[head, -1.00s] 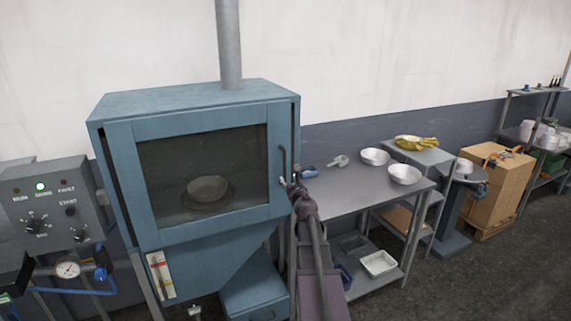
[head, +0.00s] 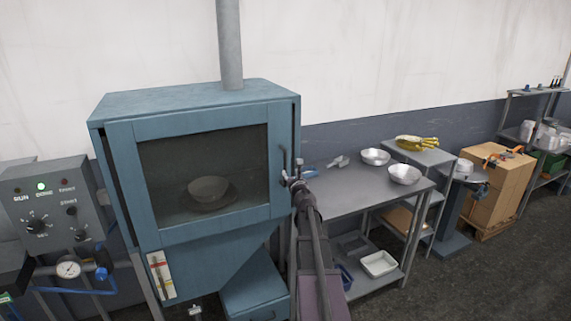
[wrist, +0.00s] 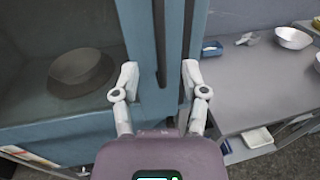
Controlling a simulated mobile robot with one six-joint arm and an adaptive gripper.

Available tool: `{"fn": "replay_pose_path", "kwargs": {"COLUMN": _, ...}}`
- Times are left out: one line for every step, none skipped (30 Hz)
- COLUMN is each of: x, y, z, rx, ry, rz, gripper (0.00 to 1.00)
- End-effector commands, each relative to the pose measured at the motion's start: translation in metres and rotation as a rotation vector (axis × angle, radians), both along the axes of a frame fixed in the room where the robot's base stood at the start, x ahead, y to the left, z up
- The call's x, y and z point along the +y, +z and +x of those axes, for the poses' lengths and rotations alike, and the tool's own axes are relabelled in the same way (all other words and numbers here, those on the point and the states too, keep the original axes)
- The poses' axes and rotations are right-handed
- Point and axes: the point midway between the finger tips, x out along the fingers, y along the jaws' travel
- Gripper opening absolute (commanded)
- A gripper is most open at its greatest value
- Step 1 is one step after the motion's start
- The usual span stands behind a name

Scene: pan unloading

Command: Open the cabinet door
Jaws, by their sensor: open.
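The blue cabinet (head: 200,230) stands at centre left, its windowed door (head: 122,175) shut. A pan (head: 208,190) shows through the glass, also in the wrist view (wrist: 82,70). The dark vertical handle (head: 282,163) is on the door's right side; in the wrist view the handle (wrist: 160,40) runs down between my fingers. My gripper (head: 293,182) is at the handle's lower end. In the wrist view my gripper (wrist: 160,78) is open, one finger on each side of the handle. I cannot tell whether either finger touches it.
A steel table (head: 345,190) stands right of the cabinet, with metal bowls (head: 404,174) and a scoop on it. Yellow gloves (head: 416,142) lie on a side stand. A control panel (head: 50,205) is at left. A cardboard box (head: 497,190) stands further right.

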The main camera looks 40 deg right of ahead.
Motion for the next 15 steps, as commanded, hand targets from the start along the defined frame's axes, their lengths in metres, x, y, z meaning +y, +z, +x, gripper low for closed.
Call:
{"fn": "replay_pose_path", "kwargs": {"x": -0.005, "y": 0.000, "z": 0.010, "rx": 0.000, "ry": 0.000, "rz": 0.000, "gripper": 0.57}}
{"fn": "replay_pose_path", "kwargs": {"x": -0.007, "y": 0.000, "z": 0.015, "rx": 0.000, "ry": 0.000, "rz": 0.000, "gripper": 0.57}}
{"fn": "replay_pose_path", "kwargs": {"x": -0.010, "y": 0.000, "z": 0.020, "rx": 0.000, "ry": 0.001, "rz": 0.000, "gripper": 0.57}}
{"fn": "replay_pose_path", "kwargs": {"x": -0.012, "y": 0.000, "z": 0.025, "rx": 0.000, "ry": 0.001, "rz": 0.000, "gripper": 0.57}}
{"fn": "replay_pose_path", "kwargs": {"x": -0.014, "y": 0.000, "z": 0.029, "rx": 0.000, "ry": 0.001, "rz": 0.000, "gripper": 0.57}}
{"fn": "replay_pose_path", "kwargs": {"x": -0.017, "y": 0.000, "z": 0.034, "rx": 0.000, "ry": 0.001, "rz": 0.000, "gripper": 0.57}}
{"fn": "replay_pose_path", "kwargs": {"x": -0.018, "y": 0.000, "z": 0.039, "rx": 0.000, "ry": 0.001, "rz": 0.000, "gripper": 0.57}}
{"fn": "replay_pose_path", "kwargs": {"x": -0.020, "y": 0.000, "z": 0.043, "rx": 0.000, "ry": 0.001, "rz": 0.000, "gripper": 0.57}}
{"fn": "replay_pose_path", "kwargs": {"x": -0.023, "y": 0.000, "z": 0.048, "rx": 0.000, "ry": 0.001, "rz": 0.000, "gripper": 0.57}}
{"fn": "replay_pose_path", "kwargs": {"x": -0.025, "y": 0.000, "z": 0.053, "rx": 0.000, "ry": 0.001, "rz": 0.000, "gripper": 0.57}}
{"fn": "replay_pose_path", "kwargs": {"x": -0.027, "y": 0.000, "z": 0.057, "rx": 0.000, "ry": 0.001, "rz": 0.000, "gripper": 0.57}}
{"fn": "replay_pose_path", "kwargs": {"x": -0.029, "y": 0.000, "z": 0.062, "rx": 0.001, "ry": 0.001, "rz": 0.000, "gripper": 0.57}}
{"fn": "replay_pose_path", "kwargs": {"x": -0.031, "y": 0.000, "z": 0.065, "rx": 0.001, "ry": 0.000, "rz": 0.000, "gripper": 0.57}}
{"fn": "replay_pose_path", "kwargs": {"x": -0.032, "y": 0.000, "z": 0.069, "rx": 0.001, "ry": 0.000, "rz": 0.000, "gripper": 0.57}}
{"fn": "replay_pose_path", "kwargs": {"x": -0.034, "y": 0.000, "z": 0.073, "rx": 0.001, "ry": 0.000, "rz": 0.000, "gripper": 0.57}}
